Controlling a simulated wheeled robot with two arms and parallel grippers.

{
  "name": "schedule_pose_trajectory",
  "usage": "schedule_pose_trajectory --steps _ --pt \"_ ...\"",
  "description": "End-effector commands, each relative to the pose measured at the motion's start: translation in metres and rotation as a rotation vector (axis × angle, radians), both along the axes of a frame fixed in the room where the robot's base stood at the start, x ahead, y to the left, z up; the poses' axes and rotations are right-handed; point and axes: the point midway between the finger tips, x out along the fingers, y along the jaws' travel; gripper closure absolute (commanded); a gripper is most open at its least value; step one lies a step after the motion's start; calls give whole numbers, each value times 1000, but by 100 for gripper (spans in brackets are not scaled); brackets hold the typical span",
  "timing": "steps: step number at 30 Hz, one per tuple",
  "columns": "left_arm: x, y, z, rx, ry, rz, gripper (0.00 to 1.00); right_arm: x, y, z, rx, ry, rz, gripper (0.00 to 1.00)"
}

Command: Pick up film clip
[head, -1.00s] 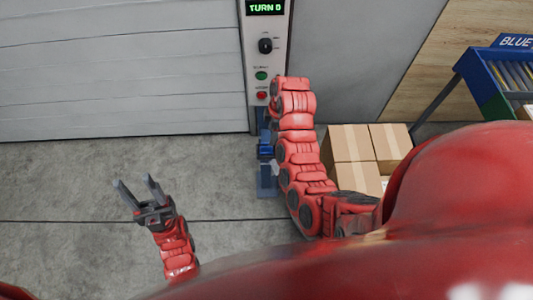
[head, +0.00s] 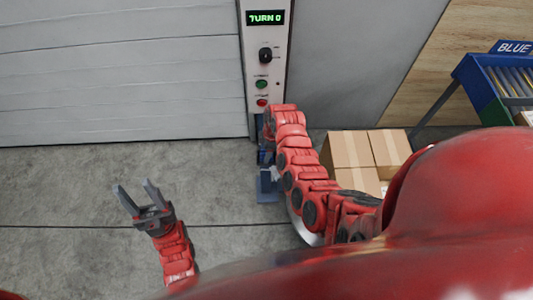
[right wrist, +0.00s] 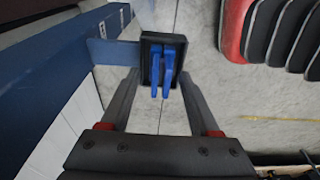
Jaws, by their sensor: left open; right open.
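The film clip (right wrist: 167,78) looks like a blue, two-pronged piece in a small black holder (right wrist: 147,42) in the right wrist view. My right gripper (right wrist: 160,75) is open, with one finger on each side of the blue prongs and gaps between. Whether either finger touches the holder is unclear. In the head view my right arm hides that gripper and the clip. My left gripper (head: 134,187) is open and empty above the bare floor at the left.
A control post (head: 264,65) with a "TURN 0" display, knob and buttons stands by a grey shutter door (head: 120,70). Cardboard boxes (head: 350,150) and a blue roller rack (head: 485,75) are at right. The left floor is clear.

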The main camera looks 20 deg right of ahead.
Motion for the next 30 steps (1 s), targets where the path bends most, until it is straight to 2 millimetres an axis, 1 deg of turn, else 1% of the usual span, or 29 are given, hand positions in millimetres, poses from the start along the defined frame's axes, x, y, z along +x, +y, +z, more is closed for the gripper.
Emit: schedule_pose_trajectory --steps 4,10,11,12,14,15,17,18,21,30 --pt "0 0 2 0 0 0 50 -2 1 -5 1 5 1 38" --pt "0 0 2 0 0 0 50 -1 1 -6 1 4 0 38" --pt "0 0 2 0 0 0 50 -1 1 -6 1 4 0 39" --pt "0 0 2 0 0 0 50 -1 1 -6 1 3 -1 46" --pt "0 0 2 0 0 0 50 -1 1 -6 1 3 -1 57" --pt "0 0 2 0 0 0 50 -1 1 -6 1 3 -1 64" --pt "0 0 2 0 0 0 50 -1 1 -6 1 3 -1 75" --pt "0 0 2 0 0 0 50 -1 1 -6 1 3 -1 82" --pt "0 0 2 0 0 0 50 -1 1 -6 1 3 -1 100" --pt "0 0 2 0 0 0 50 -1 1 -6 1 3 -1 100"
